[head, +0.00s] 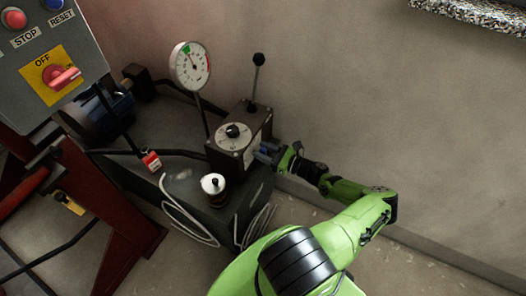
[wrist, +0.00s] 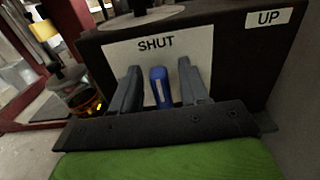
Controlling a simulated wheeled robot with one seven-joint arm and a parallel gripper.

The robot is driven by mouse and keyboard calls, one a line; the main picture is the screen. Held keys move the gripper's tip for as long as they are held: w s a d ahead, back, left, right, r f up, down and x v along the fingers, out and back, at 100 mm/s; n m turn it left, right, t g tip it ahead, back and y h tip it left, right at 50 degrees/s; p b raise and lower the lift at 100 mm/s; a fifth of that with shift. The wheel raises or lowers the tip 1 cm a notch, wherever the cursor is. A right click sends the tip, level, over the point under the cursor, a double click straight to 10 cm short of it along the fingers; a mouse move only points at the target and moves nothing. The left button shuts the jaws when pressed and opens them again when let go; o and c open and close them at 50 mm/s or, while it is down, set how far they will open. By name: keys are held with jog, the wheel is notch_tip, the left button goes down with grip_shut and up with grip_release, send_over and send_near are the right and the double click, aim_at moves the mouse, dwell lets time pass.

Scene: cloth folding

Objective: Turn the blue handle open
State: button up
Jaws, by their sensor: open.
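In the wrist view the handle points roughly upright. My gripper (wrist: 159,85) is open, with one grey finger on each side of the handle. A gap shows between the handle and each finger. In the head view my gripper (head: 268,152) is at the right side of the valve box (head: 238,140), and only a bit of blue shows there between the fingers.
A round gauge (head: 190,65) and a black-knobbed lever (head: 257,75) rise by the box. A grey control panel (head: 40,45) is at upper left. The wall (head: 350,90) is close behind my arm.

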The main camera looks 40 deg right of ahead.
jog(key=shift+w, duration=0.15)
grip_shut()
